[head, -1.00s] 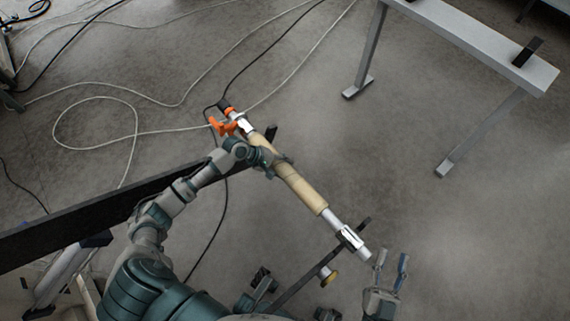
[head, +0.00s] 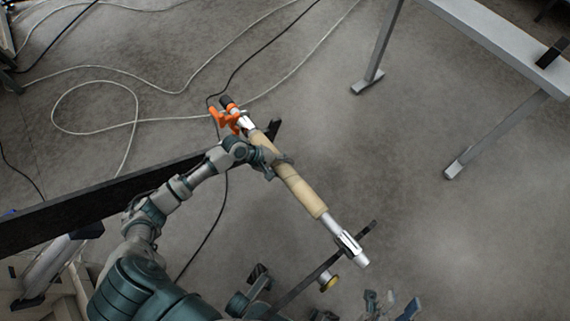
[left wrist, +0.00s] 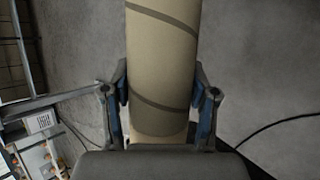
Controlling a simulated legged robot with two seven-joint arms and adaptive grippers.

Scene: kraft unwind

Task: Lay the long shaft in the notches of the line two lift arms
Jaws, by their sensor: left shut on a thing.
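The long shaft (head: 335,228) runs diagonally in the head view, with a tan paper-wrapped core (head: 302,191) around its middle and bare metal at its lower end. My left gripper (head: 275,164) is shut on the core; its two fingers press the core's sides in the left wrist view (left wrist: 160,105). One black lift arm (head: 110,190) comes in from the left and ends beside the shaft's upper part. The other dark lift arm (head: 310,278) ends by the shaft's lower metal end. Whether the shaft rests in either notch cannot be told. My right gripper (head: 390,303) is open and empty at the bottom.
An orange handle piece (head: 226,118) sits at the shaft's upper end. Cables (head: 135,120) lie on the floor at upper left. A grey bench (head: 490,38) stands at upper right. The floor right of the shaft is clear.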

